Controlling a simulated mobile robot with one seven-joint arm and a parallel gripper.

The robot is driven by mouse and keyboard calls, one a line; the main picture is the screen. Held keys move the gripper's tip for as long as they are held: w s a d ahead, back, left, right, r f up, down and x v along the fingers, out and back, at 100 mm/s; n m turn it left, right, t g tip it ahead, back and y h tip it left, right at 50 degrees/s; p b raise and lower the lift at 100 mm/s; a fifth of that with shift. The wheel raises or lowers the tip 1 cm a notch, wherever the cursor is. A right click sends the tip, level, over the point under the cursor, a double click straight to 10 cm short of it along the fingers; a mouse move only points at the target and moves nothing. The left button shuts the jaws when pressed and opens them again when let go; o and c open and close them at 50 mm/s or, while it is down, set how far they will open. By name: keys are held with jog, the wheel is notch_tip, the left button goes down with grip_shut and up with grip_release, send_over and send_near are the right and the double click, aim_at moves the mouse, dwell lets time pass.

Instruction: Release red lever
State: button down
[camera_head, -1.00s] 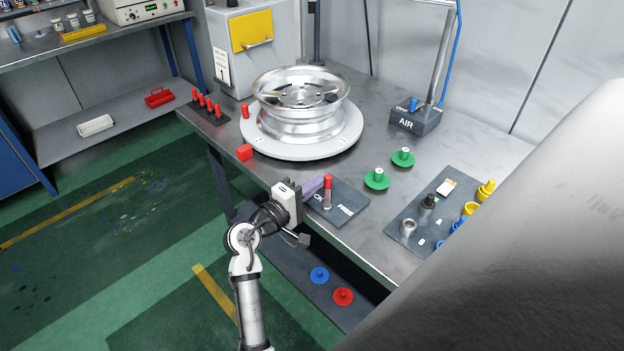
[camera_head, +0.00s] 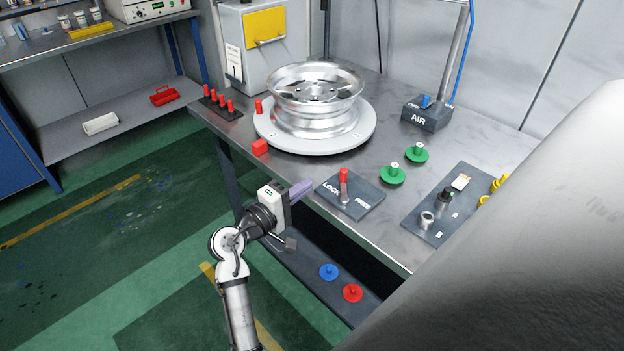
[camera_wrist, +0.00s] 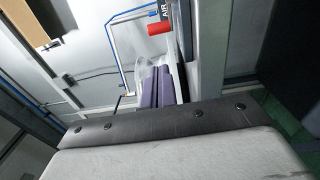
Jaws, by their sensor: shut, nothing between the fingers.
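The red lever (camera_head: 344,186) has a red grip on a silver shaft and stands roughly upright on a dark grey plate (camera_head: 364,205) marked LOCK at the bench's front edge. My gripper (camera_head: 308,185) has purple fingers, shut and empty, just left of the lever and apart from it in the head view. In the wrist view the shut fingers (camera_wrist: 158,88) show at the middle, and the lever's red grip (camera_wrist: 160,28) lies beyond their tips. The lever's shaft and base are not clear in the wrist view.
A silver wheel (camera_head: 316,95) sits on a round grey turntable (camera_head: 340,142) behind the lever. A blue disc (camera_head: 328,271) and red disc (camera_head: 353,293) lie on the lower shelf.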

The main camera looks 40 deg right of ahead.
jog(key=s+a+b, duration=0.1)
jog(key=a, duration=0.5)
jog(key=shift+s, duration=0.2)
jog(key=shift+s+a+f+t+b, duration=0.15)
jog(key=shift+t+b, duration=0.15)
jog(key=shift+b, duration=0.4)
